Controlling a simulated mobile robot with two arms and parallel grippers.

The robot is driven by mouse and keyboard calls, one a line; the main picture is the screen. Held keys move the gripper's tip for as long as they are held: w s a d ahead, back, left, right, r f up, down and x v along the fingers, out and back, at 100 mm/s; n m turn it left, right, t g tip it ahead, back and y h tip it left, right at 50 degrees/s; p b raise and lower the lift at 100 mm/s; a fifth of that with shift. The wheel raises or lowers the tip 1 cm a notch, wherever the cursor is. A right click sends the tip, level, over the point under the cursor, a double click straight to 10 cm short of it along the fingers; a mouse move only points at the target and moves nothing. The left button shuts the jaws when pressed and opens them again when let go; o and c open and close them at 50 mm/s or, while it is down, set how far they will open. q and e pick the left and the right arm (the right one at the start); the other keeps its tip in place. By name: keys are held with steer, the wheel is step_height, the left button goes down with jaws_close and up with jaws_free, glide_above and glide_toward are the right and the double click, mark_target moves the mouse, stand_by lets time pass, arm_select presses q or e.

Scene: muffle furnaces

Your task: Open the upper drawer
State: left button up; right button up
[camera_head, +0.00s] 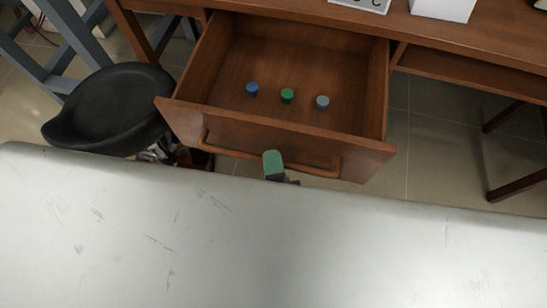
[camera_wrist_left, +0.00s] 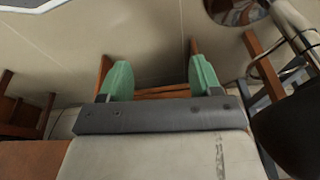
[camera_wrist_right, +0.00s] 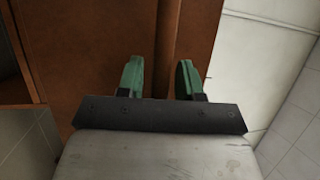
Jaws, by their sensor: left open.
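The upper drawer (camera_head: 290,125) is a brown wooden drawer and stands pulled out from the desk in the head view. Its curved bar handle (camera_head: 318,171) runs along the front panel. My right gripper (camera_head: 273,165) is at the middle of this handle, with one green finger showing.
Inside the drawer are a blue cap (camera_head: 252,89), a green cap (camera_head: 287,96) and a grey cap (camera_head: 322,102). A black stool (camera_head: 108,108) stands left of the drawer. A white box (camera_head: 443,8) is on the desk top (camera_head: 490,35). Floor shows right of the drawer.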

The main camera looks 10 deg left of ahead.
steer(key=shift+o, duration=0.4)
steer(key=v, duration=1)
steer(key=shift+s, duration=0.4)
